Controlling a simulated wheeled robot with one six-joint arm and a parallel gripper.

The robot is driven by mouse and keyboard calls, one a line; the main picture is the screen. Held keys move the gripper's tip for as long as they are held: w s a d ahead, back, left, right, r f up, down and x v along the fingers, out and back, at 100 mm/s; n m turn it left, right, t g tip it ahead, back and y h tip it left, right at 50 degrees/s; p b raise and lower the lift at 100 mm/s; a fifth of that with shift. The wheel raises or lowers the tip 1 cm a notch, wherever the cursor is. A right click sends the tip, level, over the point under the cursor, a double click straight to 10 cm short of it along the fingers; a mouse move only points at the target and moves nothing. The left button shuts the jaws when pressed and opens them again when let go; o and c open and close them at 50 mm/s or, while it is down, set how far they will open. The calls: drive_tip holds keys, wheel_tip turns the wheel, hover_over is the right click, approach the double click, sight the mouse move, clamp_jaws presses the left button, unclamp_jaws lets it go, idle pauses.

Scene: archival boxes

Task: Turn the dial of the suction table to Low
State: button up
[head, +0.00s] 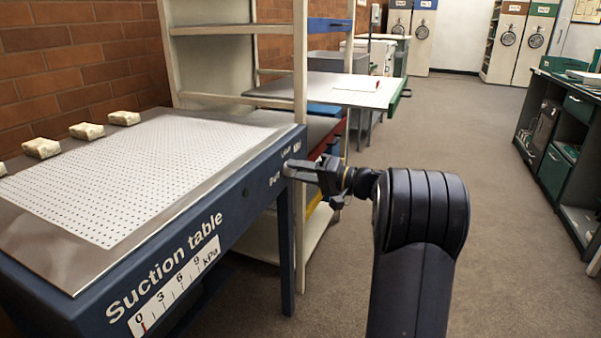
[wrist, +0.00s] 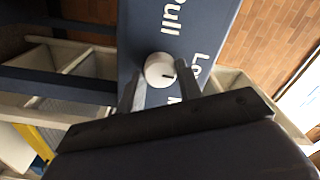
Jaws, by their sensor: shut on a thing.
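The blue suction table (head: 190,240) stands at the left of the head view, with a perforated white top. Its white dial (wrist: 158,67) is on the blue front panel in the wrist view. My gripper (head: 290,169) is at the right end of that panel; its fingers are shut on the dial, one on each side. The dial's dark mark points right in the wrist view, roughly to the side of the label starting "Lo" (wrist: 198,64). A label ending in "ull" (wrist: 172,16) is above the dial. Another label is mostly hidden behind my gripper.
The gauge (head: 180,290) has a red mark at 0. Several pale blocks (head: 86,131) lie along the table's back edge. A shelf rack (head: 299,90) stands close behind my gripper. Open floor (head: 520,250) lies to the right.

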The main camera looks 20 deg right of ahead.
drive_tip(key=shift+f, duration=0.1)
drive_tip(key=o, duration=1)
drive_tip(key=p+v, duration=0.3)
drive_tip(key=v, duration=0.8)
drive_tip(key=shift+w+a, duration=0.1)
drive_tip(key=shift+a, duration=0.05)
drive_tip(key=b+x, duration=0.3)
drive_tip(key=x, duration=0.7)
drive_tip(key=shift+w+a, duration=0.25)
